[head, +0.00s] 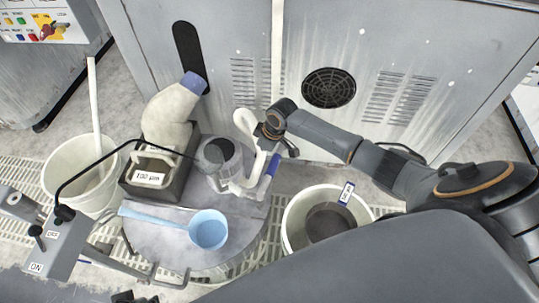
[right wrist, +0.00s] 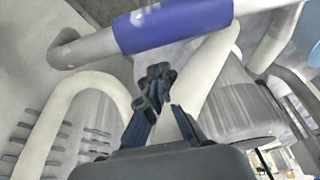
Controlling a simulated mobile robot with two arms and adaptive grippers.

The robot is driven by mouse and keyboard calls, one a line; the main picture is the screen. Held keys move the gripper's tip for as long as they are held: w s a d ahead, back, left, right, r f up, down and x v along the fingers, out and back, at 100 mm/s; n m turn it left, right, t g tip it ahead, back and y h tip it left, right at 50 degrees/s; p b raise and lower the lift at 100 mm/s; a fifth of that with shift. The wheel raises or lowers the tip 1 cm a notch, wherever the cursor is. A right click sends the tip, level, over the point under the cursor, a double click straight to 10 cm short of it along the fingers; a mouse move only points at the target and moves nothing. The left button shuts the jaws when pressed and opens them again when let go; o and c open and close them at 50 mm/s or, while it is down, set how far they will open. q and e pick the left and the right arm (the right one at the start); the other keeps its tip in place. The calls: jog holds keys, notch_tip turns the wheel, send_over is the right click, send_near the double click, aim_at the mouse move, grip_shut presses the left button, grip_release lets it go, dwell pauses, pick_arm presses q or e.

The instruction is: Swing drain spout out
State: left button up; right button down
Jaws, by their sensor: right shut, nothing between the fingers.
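A pale pipe with a blue sleeve (head: 268,172), which looks like the drain spout, stands at the right side of the round grey platen (head: 165,240) in the head view. In the right wrist view the blue sleeve (right wrist: 175,25) crosses the top on a grey pipe. My right gripper (head: 268,128) is beside the white curved pipe, above the blue sleeve. In the right wrist view its fingers (right wrist: 158,78) are together and empty, below the sleeve and apart from it in the picture. White tubes pass on both sides of them. My left gripper is not in view.
A white bucket (head: 290,215) stands right of the platen, and another (head: 50,180) stands left. A blue ladle (head: 208,228) lies on the platen. A dark box labelled 100 µm (head: 135,190) and a grey cabinet (head: 340,40) stand behind. An ON/OFF lever box (head: 50,250) is at left.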

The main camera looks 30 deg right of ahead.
aim_at(275, 162)
jog(key=shift+s+d+r, duration=0.2)
jog(key=shift+s+d, duration=0.35)
jog(key=shift+s, duration=0.05)
jog(key=shift+s+d+r, duration=0.2)
jog(key=shift+s+d, duration=0.3)
jog(key=shift+s, duration=0.05)
